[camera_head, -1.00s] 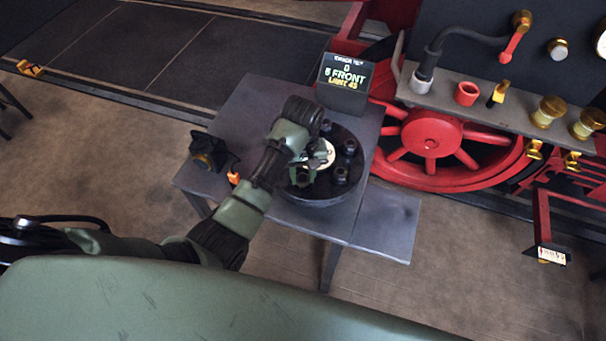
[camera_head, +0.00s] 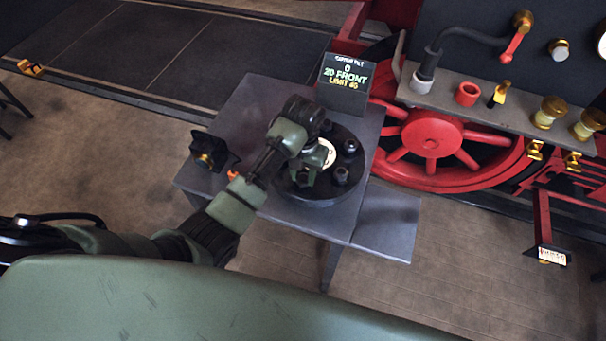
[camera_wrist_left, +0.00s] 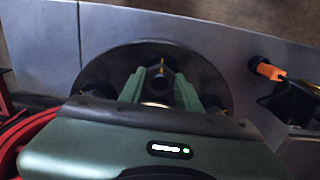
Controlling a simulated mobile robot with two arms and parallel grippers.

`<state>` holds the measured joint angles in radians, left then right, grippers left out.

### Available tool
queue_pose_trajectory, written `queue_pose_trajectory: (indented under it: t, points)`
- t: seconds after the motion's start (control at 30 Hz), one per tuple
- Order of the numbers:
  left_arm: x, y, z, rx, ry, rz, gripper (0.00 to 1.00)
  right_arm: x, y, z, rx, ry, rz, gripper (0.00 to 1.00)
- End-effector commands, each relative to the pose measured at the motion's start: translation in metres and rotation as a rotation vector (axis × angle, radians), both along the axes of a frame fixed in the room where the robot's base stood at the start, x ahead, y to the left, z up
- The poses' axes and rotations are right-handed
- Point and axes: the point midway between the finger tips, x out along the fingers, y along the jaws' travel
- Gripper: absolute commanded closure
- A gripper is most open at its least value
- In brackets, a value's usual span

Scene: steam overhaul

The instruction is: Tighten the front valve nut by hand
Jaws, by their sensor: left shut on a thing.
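The round black valve cover (camera_head: 316,196) lies on the grey table, with several dark nuts around a pale centre disc. My left gripper (camera_head: 306,178) reaches down over the near part of the cover. In the left wrist view, my left gripper (camera_wrist_left: 158,88) has its two green fingers closed around a nut (camera_wrist_left: 154,92), mostly hidden between them. Another nut (camera_head: 341,175) stands free on the right of the cover. The display (camera_head: 345,80) behind the cover reads "20 FRONT" and "LIMIT 60", the last figure a little blurred. My right gripper is out of view.
The grey table (camera_head: 238,135) has free room at its back left. A red wheel (camera_head: 432,138) and a shelf (camera_head: 480,100) with fittings stand right.

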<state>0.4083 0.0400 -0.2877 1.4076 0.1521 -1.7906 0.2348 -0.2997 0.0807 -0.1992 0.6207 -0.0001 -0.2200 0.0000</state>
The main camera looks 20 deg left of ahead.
Motion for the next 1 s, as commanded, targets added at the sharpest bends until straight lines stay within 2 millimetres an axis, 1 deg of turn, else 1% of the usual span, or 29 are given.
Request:
queue_pose_trajectory:
  t: [0.03,0.27,0.3,0.33,0.37,0.63,0.73,0.87,1.0]
  points:
    - [0.002,0.001,0.001,0.001,-0.008,-0.002,1.0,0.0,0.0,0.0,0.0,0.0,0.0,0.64]
    - [0.003,0.0,0.002,0.001,-0.009,-0.002,1.0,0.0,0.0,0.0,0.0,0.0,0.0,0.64]
    - [0.003,0.0,0.002,0.001,-0.009,-0.002,0.59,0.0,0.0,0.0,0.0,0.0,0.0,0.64]
    - [0.003,0.0,0.002,0.001,-0.009,-0.002,0.51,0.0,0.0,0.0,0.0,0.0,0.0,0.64]
    - [0.003,0.0,0.002,0.001,-0.008,-0.002,0.45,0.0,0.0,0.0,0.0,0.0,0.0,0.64]
    - [0.001,0.0,0.001,0.0,-0.004,-0.001,0.45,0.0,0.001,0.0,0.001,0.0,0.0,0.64]
    - [0.002,0.0,0.004,0.0,-0.005,-0.001,0.45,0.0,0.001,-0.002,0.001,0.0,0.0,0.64]
    - [0.003,0.0,0.02,-0.001,-0.008,-0.001,0.45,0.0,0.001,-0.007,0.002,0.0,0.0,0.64]
    - [0.003,0.0,0.045,-0.001,-0.009,-0.002,0.45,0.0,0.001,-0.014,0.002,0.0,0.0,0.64]
